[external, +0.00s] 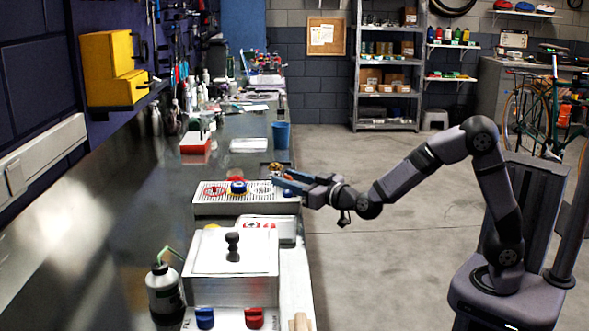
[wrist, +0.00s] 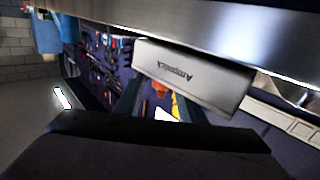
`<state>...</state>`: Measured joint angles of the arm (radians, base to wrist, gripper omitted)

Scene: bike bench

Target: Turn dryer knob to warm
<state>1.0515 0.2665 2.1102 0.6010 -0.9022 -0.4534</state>
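My gripper (external: 281,176) is at the right edge of the bench, above and beside a grated tray (external: 210,208). Its two bluish fingers look apart, with nothing seen between them. A blue-and-red round piece (external: 237,187) sits on the tray's grate, left of the fingers. A metal box (external: 230,290) with a black-handled lid stands nearer the camera. A blue knob (external: 205,318) and a red knob (external: 254,318) are at its front, well away from my gripper. I cannot tell which part is the dryer knob, or read any setting. In the wrist view a pale lettered box (wrist: 190,75) shows upside down.
A white box with red markings (external: 284,230) lies between the tray and the metal box. A squeeze bottle (external: 164,290) stands left of the metal box. Open floor (external: 390,260) lies right of the bench.

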